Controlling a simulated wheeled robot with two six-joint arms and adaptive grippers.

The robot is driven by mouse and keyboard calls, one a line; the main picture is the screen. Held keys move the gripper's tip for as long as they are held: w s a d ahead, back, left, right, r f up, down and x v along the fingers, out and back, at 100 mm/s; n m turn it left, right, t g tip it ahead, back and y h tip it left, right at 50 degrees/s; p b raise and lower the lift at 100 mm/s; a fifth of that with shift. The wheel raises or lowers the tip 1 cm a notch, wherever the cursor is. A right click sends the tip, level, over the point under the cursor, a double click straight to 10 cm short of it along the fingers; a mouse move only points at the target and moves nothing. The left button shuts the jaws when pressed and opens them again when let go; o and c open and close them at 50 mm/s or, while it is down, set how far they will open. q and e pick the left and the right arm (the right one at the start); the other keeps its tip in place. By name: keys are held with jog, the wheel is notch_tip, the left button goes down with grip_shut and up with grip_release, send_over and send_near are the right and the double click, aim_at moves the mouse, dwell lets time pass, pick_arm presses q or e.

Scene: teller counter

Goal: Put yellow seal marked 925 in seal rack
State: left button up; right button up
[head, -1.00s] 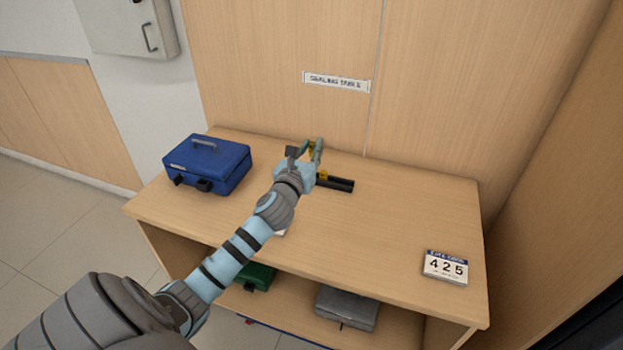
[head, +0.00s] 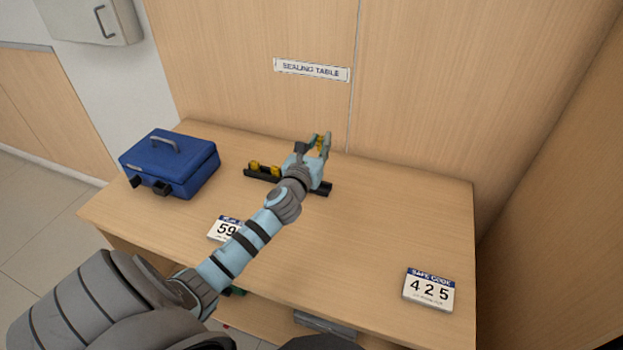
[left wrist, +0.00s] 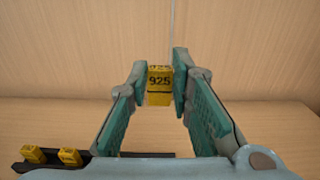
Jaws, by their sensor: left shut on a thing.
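The yellow seal marked 925 (left wrist: 159,86) is between the fingertips of my left gripper (left wrist: 159,84) in the left wrist view, its number facing the camera. My left gripper also shows in the head view (head: 320,145), shut on the seal and held near the back of the table, over or just behind the rack's right part. The black seal rack (head: 262,177) lies on the table with two yellow seals (head: 263,168) in its left part. My arm hides the rack's middle. The rack (left wrist: 20,167) also shows at the lower left of the wrist view. My right gripper is not in view.
A blue cash box (head: 170,165) stands at the table's left. A card reading 425 (head: 429,290) is at the front right, and a partly hidden card (head: 223,230) at the front left. The wall rises behind the table. The table's right half (head: 400,220) is mostly clear.

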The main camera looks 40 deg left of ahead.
pick_arm(q)
jog(key=f+b, duration=0.4)
jog(key=f, duration=0.3)
jog(key=f+b, duration=0.4)
jog(key=f, duration=0.2)
jog(key=shift+s+a+f, duration=0.15)
jog(key=shift+a+f, duration=0.05)
jog(key=shift+f, duration=0.15)
jog(key=shift+s+f+b, duration=0.1)
jog(key=shift+f+b, duration=0.25)
jog(key=shift+b, duration=0.2)
jog(key=shift+r, duration=0.2)
jog(key=shift+f, duration=0.2)
jog(key=o, duration=0.8)
jog(key=shift+o, duration=0.2)
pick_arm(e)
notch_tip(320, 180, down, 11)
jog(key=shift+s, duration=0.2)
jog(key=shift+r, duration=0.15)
